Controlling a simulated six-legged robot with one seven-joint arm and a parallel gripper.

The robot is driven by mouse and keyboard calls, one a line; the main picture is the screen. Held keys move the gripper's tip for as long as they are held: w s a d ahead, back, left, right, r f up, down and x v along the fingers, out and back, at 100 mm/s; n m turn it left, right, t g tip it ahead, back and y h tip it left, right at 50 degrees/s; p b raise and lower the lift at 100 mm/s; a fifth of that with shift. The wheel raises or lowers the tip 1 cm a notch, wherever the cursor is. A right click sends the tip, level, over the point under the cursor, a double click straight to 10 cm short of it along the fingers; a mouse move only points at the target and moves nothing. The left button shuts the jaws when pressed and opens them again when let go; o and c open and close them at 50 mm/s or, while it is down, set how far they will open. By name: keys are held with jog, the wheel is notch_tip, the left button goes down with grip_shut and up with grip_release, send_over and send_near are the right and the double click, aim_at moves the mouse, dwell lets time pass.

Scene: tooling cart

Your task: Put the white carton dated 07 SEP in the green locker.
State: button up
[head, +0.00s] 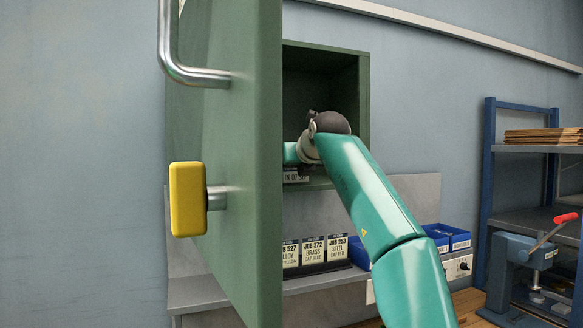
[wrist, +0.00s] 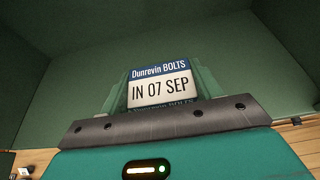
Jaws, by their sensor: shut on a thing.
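The white carton (wrist: 160,88) shows in the wrist view, with a blue band reading "Dunrevin BOLTS" and the date "IN 07 SEP". My gripper (wrist: 160,98) is shut on it, with a green finger at each side. Dark green walls of the locker (wrist: 75,75) surround them in the wrist view. In the head view the green locker (head: 364,100) stands open, and my arm reaches to its opening. The locker's open door (head: 240,130) hides my gripper there. A partly covered label reading "IN 07" shows by the locker's lower edge. Whether the carton touches the locker floor cannot be told.
The door carries a steel handle (head: 200,77) and a yellow knob (head: 187,200), close on the left. Below the locker, several labelled job boxes (head: 313,253) and blue bins (head: 448,237) stand on a shelf.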

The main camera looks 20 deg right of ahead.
jog(key=shift+d+f, duration=0.15)
jog(key=shift+d, duration=0.05)
jog(key=o, duration=1)
jog(key=shift+w+d+f, duration=0.15)
jog(key=shift+w, duration=0.1)
jog(key=shift+o, duration=1.4)
jog(key=shift+s+a, duration=0.1)
jog(key=shift+a, duration=0.1)
jog(key=shift+d, duration=0.15)
jog(key=shift+r, duration=0.25)
jog(key=shift+s+r, duration=0.25)
jog(key=shift+s, duration=0.3)
jog(key=v, duration=1)
jog(key=shift+s, duration=0.3)
jog(key=shift+r, duration=0.2)
